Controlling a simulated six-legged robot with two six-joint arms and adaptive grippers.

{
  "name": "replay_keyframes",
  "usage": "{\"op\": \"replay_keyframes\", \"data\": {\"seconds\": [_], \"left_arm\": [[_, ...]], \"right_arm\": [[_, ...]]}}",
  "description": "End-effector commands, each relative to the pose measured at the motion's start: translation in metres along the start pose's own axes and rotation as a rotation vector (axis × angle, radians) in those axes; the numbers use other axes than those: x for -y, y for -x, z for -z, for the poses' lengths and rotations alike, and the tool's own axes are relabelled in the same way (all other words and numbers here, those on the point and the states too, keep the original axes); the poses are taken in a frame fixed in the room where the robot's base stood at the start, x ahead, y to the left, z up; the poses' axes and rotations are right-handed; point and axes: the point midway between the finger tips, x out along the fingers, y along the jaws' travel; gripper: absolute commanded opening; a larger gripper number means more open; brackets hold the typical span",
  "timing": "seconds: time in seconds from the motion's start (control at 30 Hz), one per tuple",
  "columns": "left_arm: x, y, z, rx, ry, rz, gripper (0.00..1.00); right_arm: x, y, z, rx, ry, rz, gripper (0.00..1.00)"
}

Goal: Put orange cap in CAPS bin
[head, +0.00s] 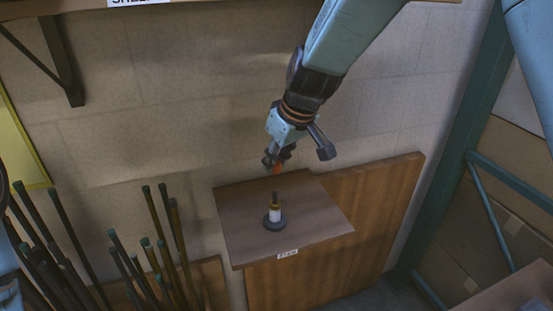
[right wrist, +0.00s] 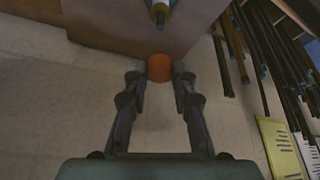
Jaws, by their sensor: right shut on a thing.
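The orange cap (right wrist: 160,68) is between the fingertips of my right gripper (right wrist: 160,82) in the right wrist view. My left gripper is not in view. No CAPS bin can be made out.
The brown table (head: 240,225) has a small label on its front edge and bare room around the lamp part. Several dark rods (head: 160,260) stand at the lower left. A wall bracket (head: 65,60) is at the upper left. A green rack post (head: 455,160) stands at the right.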

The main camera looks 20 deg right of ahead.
Motion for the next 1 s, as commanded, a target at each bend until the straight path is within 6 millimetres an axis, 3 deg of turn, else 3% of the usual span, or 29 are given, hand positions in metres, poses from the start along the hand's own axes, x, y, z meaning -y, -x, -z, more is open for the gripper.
{"op": "replay_keyframes", "data": {"seconds": [0.27, 0.53, 1.0], "left_arm": [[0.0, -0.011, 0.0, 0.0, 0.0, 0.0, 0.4], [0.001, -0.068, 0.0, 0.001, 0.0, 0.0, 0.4], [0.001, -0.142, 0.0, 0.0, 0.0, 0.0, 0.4]], "right_arm": [[0.002, -0.009, -0.014, 0.006, -0.121, -0.053, 0.0], [0.005, -0.044, -0.052, 0.002, -0.319, -0.133, 0.0], [0.006, -0.08, -0.081, -0.002, -0.396, -0.163, 0.0]]}}
